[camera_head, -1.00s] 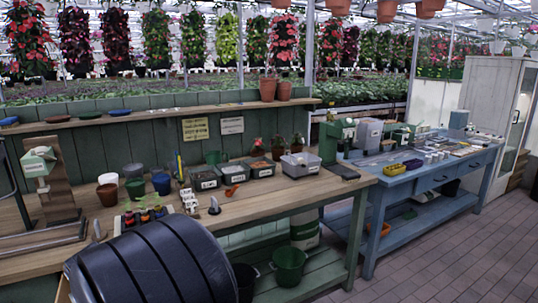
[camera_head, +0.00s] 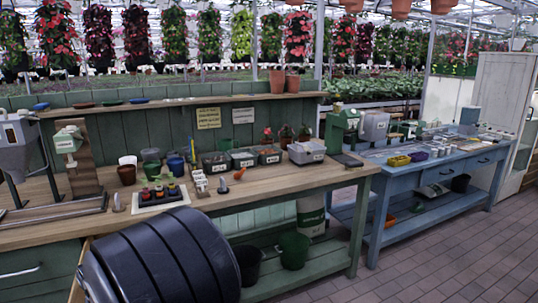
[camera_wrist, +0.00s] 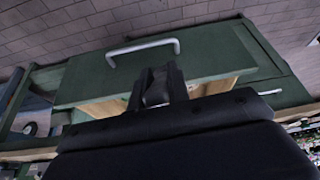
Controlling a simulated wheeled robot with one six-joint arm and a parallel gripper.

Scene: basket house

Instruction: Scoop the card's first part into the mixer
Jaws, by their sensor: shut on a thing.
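My gripper (camera_wrist: 158,88) shows in the wrist view, its dark fingers closed on a small dark grey piece (camera_wrist: 155,94); I cannot tell what it belongs to. A wide black body (camera_wrist: 180,150) fills the bottom of the wrist view. A yellowish card (camera_head: 208,118) and a white card (camera_head: 243,116) hang on the green back wall, their text unreadable. Labelled bins (camera_head: 243,158) stand below them. An orange scoop-like thing (camera_head: 239,174) lies before the bins.
A grey hopper (camera_head: 15,145) is at far left. Green drawer fronts (camera_wrist: 185,70) lie close to my gripper. The tiled floor (camera_head: 440,255) at right is clear.

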